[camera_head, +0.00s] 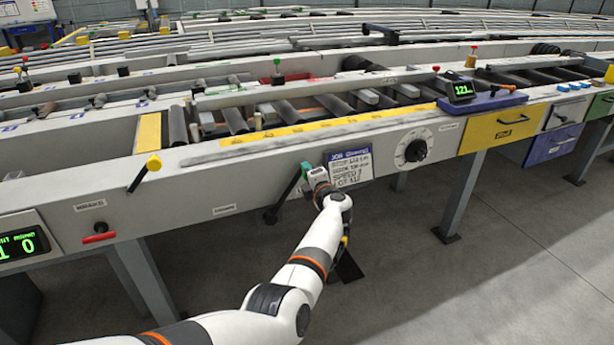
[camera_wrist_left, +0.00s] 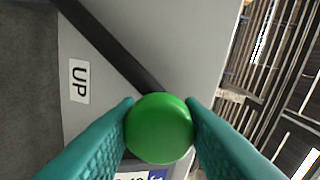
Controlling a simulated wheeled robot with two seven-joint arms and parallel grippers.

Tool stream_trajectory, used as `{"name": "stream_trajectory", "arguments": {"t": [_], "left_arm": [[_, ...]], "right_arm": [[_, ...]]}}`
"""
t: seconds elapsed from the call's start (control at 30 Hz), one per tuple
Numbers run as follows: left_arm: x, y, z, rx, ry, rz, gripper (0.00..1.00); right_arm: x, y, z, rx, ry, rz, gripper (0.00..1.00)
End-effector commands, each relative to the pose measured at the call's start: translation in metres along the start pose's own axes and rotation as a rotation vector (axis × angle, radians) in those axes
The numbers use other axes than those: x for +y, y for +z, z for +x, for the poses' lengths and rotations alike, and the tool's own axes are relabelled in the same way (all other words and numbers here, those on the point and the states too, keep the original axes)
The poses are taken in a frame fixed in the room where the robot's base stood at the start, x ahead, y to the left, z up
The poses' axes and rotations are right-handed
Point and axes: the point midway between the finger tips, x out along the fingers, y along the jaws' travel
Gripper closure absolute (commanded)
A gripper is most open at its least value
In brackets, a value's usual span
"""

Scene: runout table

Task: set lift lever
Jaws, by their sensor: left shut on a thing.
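The lift lever is a dark rod (camera_head: 286,198) on the front panel of the table. It rises from a dark pivot at lower left and leans up to the right. Its round green knob (camera_wrist_left: 159,128) shows in the left wrist view, with the rod behind it. My left gripper (camera_head: 306,172) is shut on the knob, with one teal finger on each side of it in the wrist view (camera_wrist_left: 160,120). The gripper hides most of the knob in the head view. An "UP" label (camera_wrist_left: 79,82) is on the panel beside the rod. My right gripper is not in view.
A job card (camera_head: 349,168) is on the panel just right of the gripper, with a round dial (camera_head: 411,150) farther right. A yellow-knobbed lever (camera_head: 147,172) and a red handle (camera_head: 99,237) are to the left. The floor in front is mostly clear.

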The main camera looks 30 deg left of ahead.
Motion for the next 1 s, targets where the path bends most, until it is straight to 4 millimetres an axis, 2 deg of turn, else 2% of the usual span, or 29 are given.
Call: {"name": "stream_trajectory", "arguments": {"t": [0.37, 0.4, 0.5, 0.53, 0.93, 1.0], "left_arm": [[0.004, -0.002, -0.001, 0.004, 0.005, 0.012, 1.0], [0.004, -0.002, -0.001, 0.004, 0.006, 0.012, 0.65], [0.004, -0.001, -0.001, 0.004, 0.005, 0.012, 0.48], [0.004, -0.001, -0.001, 0.004, 0.005, 0.012, 0.46], [0.001, -0.001, -0.003, 0.001, 0.003, 0.008, 0.46], [0.0, -0.002, -0.005, 0.001, 0.004, 0.008, 0.46]], "right_arm": [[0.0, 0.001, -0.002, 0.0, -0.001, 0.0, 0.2], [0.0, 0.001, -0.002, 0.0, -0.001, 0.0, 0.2], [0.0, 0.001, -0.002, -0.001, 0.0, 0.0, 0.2], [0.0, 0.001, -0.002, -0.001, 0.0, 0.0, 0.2], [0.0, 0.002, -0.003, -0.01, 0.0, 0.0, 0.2], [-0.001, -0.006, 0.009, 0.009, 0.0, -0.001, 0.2]]}}
